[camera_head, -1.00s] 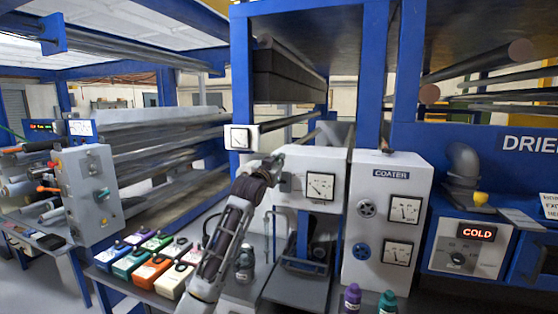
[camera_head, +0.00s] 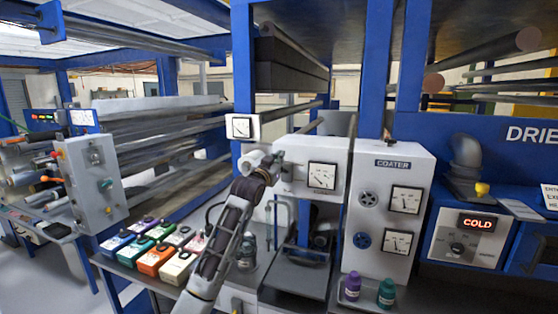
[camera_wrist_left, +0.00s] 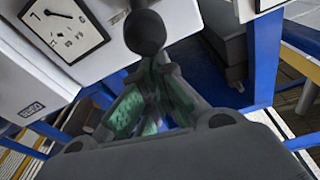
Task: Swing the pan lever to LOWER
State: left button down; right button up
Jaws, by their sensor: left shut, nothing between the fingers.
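The white cabinet with a dial (camera_head: 322,176) stands left of the COATER cabinet. My left gripper (camera_head: 276,160) is at its upper left front in the head view, with its arm rising from below. In the left wrist view the gripper (camera_wrist_left: 157,70) has its green-padded fingers shut on nothing. A round black knob (camera_wrist_left: 145,32) sits just beyond the fingertips, in front of the cabinet face; I cannot tell whether they touch. I take this knob to be the pan lever's end. A small label (camera_wrist_left: 32,110) on the cabinet is unreadable. My right gripper is out of view.
The COATER cabinet (camera_head: 392,205) stands to the right, with a purple bottle (camera_head: 352,287) and a green bottle (camera_head: 387,292) before it. Several coloured boxes, among them an orange one (camera_head: 155,260), lie on the bench left of my arm. Blue frame posts (camera_head: 242,75) rise behind.

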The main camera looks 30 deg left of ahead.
pick_arm(q)
jog(key=shift+s+f+b, duration=0.2)
jog(key=shift+f+b, duration=0.1)
jog(key=shift+b, duration=0.35)
